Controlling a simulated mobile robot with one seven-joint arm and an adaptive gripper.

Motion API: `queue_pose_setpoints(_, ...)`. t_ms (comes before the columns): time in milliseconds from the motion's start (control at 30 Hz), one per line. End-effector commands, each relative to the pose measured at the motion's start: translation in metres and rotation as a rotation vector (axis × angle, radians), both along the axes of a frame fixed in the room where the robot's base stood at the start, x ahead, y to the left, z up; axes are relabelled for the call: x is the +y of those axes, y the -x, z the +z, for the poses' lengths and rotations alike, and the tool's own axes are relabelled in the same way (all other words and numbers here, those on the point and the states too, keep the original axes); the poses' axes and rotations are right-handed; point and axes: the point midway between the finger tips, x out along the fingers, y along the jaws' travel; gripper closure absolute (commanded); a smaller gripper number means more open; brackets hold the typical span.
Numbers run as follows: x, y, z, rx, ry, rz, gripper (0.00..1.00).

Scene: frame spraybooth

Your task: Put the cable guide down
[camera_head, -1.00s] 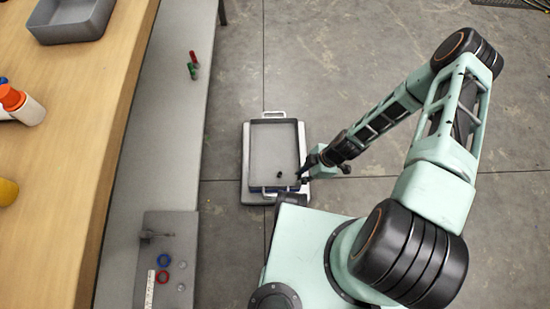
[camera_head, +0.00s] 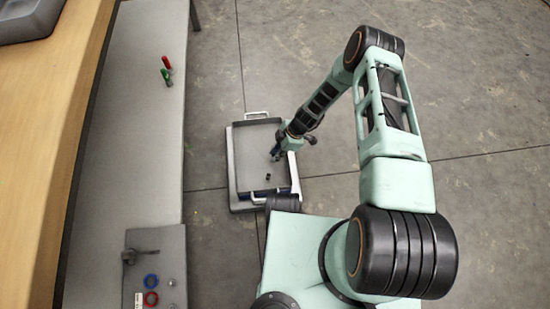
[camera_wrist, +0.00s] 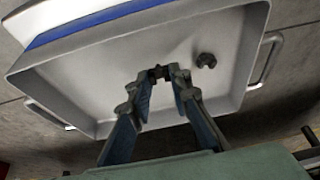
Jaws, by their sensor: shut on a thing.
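My gripper (camera_head: 274,157) is over the grey tray (camera_head: 240,160), inside its rim as seen from the head. In the wrist view, my gripper (camera_wrist: 159,78) is shut on a small dark piece, which I take to be the cable guide (camera_wrist: 158,71). The fingers hide part of it, and I cannot tell whether it touches the tray floor. A second small dark piece (camera_wrist: 206,60) lies on the tray floor to the right of the fingertips; it also shows in the head view (camera_head: 267,176).
The tray has metal handles (camera_wrist: 266,58) at its ends and rests on a pale base on the floor. A long grey bench (camera_head: 130,130) stands to the left, with a red tool (camera_head: 166,62) and a green tool (camera_head: 166,77). A grey board with rings (camera_head: 150,285) is nearer.

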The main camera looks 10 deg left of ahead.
Motion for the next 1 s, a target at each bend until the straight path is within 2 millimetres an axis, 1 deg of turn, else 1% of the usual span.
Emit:
queue_pose_setpoints(33,0.002,-0.003,-0.007,-0.001,0.001,0.002,0.94)
queue_pose_setpoints(100,0.001,-0.001,-0.02,0.001,0.001,0.0,0.94)
queue_pose_setpoints(200,0.001,-0.001,-0.033,0.0,0.001,0.001,0.94)
queue_pose_setpoints(567,0.001,-0.001,-0.035,-0.001,0.001,0.001,0.94)
queue_pose_setpoints(600,0.001,-0.002,-0.036,0.0,0.001,0.0,0.81)
queue_pose_setpoints(733,0.001,-0.002,-0.035,-0.001,0.001,0.001,0.67)
queue_pose_setpoints(767,0.001,-0.002,-0.035,0.0,0.001,0.0,0.65)
queue_pose_setpoints(1000,0.001,-0.002,-0.035,0.0,0.001,0.0,0.65)
